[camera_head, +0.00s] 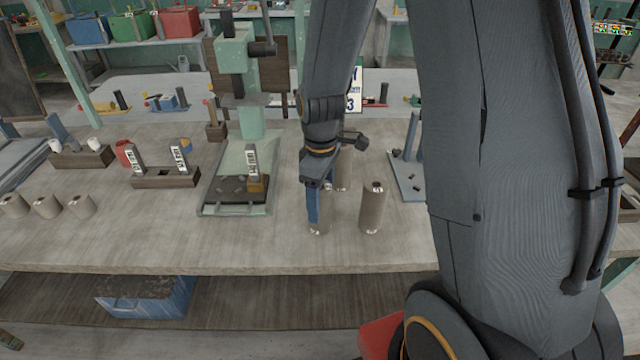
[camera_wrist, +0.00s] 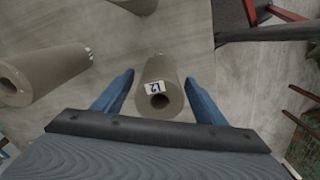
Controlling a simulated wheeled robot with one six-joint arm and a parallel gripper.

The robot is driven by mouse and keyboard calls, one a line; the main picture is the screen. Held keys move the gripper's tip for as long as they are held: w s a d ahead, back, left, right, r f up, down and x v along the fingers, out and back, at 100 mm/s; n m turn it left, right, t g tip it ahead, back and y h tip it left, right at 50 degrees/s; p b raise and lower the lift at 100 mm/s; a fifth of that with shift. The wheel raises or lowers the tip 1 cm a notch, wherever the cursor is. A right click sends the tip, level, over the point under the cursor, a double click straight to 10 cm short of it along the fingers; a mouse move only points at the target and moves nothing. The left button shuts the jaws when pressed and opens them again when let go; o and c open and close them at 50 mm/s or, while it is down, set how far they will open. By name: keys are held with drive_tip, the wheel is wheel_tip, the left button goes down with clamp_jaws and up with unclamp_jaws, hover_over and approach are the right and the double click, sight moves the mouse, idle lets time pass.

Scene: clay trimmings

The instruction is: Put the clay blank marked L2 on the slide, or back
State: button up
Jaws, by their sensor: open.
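The clay blank marked L2 (camera_wrist: 171,72) is a grey-brown cylinder with a hole in its end and a white label, seen in the wrist view. It lies between the two blue fingers of my gripper (camera_wrist: 159,78), with a visible gap to each finger. In the head view my gripper (camera_head: 317,212) points down over the bench and hides most of this blank. A green machine (camera_head: 251,122) stands left of my gripper, with a dark block (camera_head: 232,190) on its base plate (camera_head: 222,209). I cannot tell for certain which part is the slide.
A similar upright cylinder (camera_head: 372,212) stands just right of my gripper, and another (camera_head: 344,172) stands behind it. Several cylinders (camera_head: 46,207) are at the bench's left. A wooden block (camera_head: 165,179) holds labelled pieces. The front of the bench (camera_head: 200,248) is clear.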

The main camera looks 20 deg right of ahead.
wheel_tip(320, 180, up, 11)
drive_tip(key=b, duration=0.2)
drive_tip(key=shift+r+b, duration=0.2)
drive_tip(key=shift+b, duration=0.15)
drive_tip(key=s+f+m+t, duration=0.1)
drive_tip(key=s+f+m, duration=0.4)
drive_tip(key=s+m, duration=0.4)
drive_tip(key=shift+s+a+f+m+t, duration=0.15)
drive_tip(key=shift+m+t, duration=0.15)
drive_tip(key=shift+m, duration=0.2)
drive_tip(key=shift+f+b, duration=0.4)
drive_tip(key=shift+f, duration=0.05)
